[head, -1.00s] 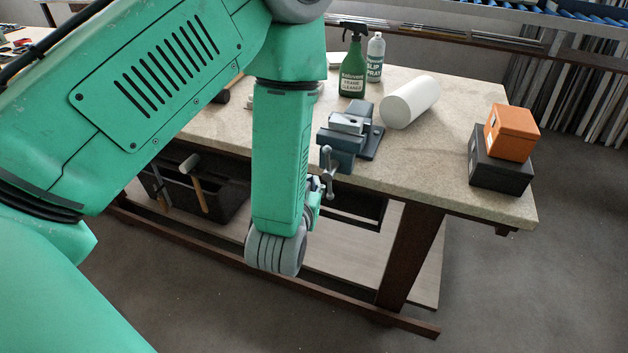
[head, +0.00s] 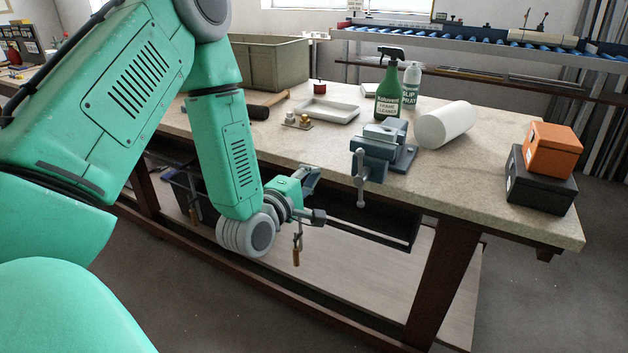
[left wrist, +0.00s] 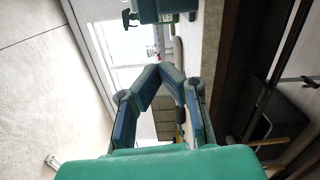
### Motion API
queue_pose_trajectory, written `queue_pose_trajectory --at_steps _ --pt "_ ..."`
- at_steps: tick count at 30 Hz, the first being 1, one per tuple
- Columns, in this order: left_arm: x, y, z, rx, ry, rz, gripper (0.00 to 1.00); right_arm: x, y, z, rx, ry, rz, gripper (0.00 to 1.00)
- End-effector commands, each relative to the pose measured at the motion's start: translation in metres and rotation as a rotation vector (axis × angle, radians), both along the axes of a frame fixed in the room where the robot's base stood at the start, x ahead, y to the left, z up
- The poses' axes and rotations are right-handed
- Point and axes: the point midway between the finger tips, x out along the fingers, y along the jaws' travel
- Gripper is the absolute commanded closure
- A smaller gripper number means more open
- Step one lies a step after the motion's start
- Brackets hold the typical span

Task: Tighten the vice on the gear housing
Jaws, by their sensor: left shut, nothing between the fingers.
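The blue-grey vice (head: 408,157) stands at the front edge of the workbench in the head view, its grey handle (head: 361,180) hanging roughly upright at the front. A light grey metal block, seemingly the gear housing (head: 383,132), sits at its jaws; I cannot tell how firmly it is clamped. My left gripper (head: 314,194) is shut and empty, in front of the bench edge, left of the handle and apart from it. In the left wrist view its fingers (left wrist: 166,68) converge with nothing between them. A dark teal block, apparently the vice (left wrist: 166,9), shows at the top. My right gripper is out of view.
The bench (head: 480,190) also holds a green spray bottle (head: 389,92), a white cylinder (head: 445,125), an orange box (head: 552,150) on a black box (head: 540,188), a shallow tray (head: 328,111) and a mallet (head: 265,107). Floor in front is free.

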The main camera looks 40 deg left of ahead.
Motion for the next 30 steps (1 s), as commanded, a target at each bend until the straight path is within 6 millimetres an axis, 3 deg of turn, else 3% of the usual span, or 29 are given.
queue_pose_trajectory --at_steps 9,15,30 --pt "0.066 0.005 0.003 0.006 -0.003 -0.006 1.00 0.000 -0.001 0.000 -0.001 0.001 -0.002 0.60" --pt "0.076 -0.016 0.003 -0.001 0.001 -0.003 1.00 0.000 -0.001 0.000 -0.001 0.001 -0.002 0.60" --pt "0.078 -0.027 0.005 0.005 0.002 -0.002 1.00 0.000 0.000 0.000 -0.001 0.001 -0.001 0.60"
